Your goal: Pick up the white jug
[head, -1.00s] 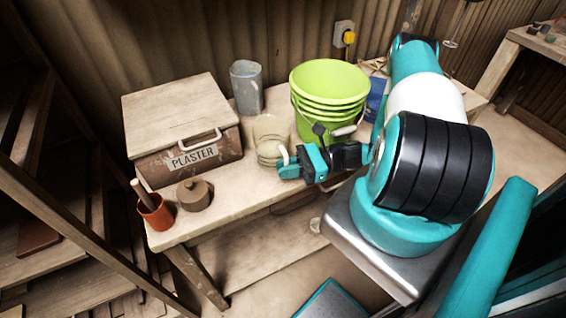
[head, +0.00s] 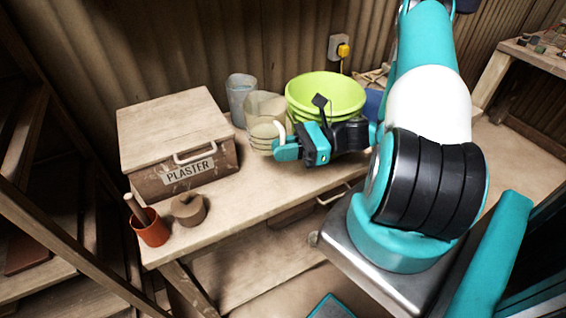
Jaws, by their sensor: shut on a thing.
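The white jug (head: 264,107), cream-coloured and translucent, stands out above the workbench (head: 250,190) in the head view. It looks upright and raised off the bench top. My gripper (head: 284,147) is at the jug's right side, shut on its handle. The exact grip of the fingertips is partly hidden. The jug overlaps part of a grey-blue jug (head: 240,95) behind it.
Stacked lime-green buckets (head: 325,92) stand close behind my gripper. The wooden PLASTER box (head: 178,135) is left of the jug. The front middle of the bench is clear.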

